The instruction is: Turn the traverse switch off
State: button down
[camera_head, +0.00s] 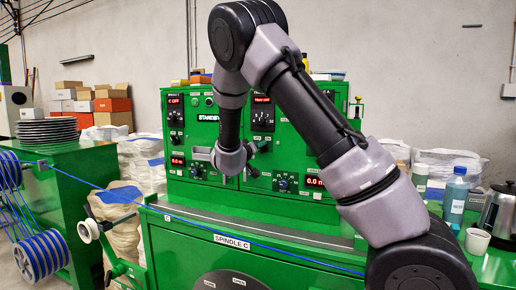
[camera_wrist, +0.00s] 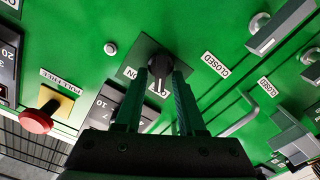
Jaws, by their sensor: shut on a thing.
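In the wrist view a black rotary switch knob (camera_wrist: 159,66) with a white pointer line sits on a dark square plate on the green panel. An ON label lies beside its plate, to the left. My gripper (camera_wrist: 160,82) has one finger on each side of the knob and is shut on it.
In the wrist view a red mushroom button (camera_wrist: 35,122) on a yellow plate is at the left. Grey latch handles (camera_wrist: 280,27) beside CLOSED labels are at the right. In the head view a blue cable (camera_head: 110,188) crosses before the cabinet. A bottle (camera_head: 455,195) and cup (camera_head: 477,240) stand at the right.

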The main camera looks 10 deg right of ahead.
jog(key=c, duration=0.9)
grip_release()
jog(key=shift+s, duration=0.1)
jog(key=v, duration=1)
jog(key=shift+s+a, duration=0.25)
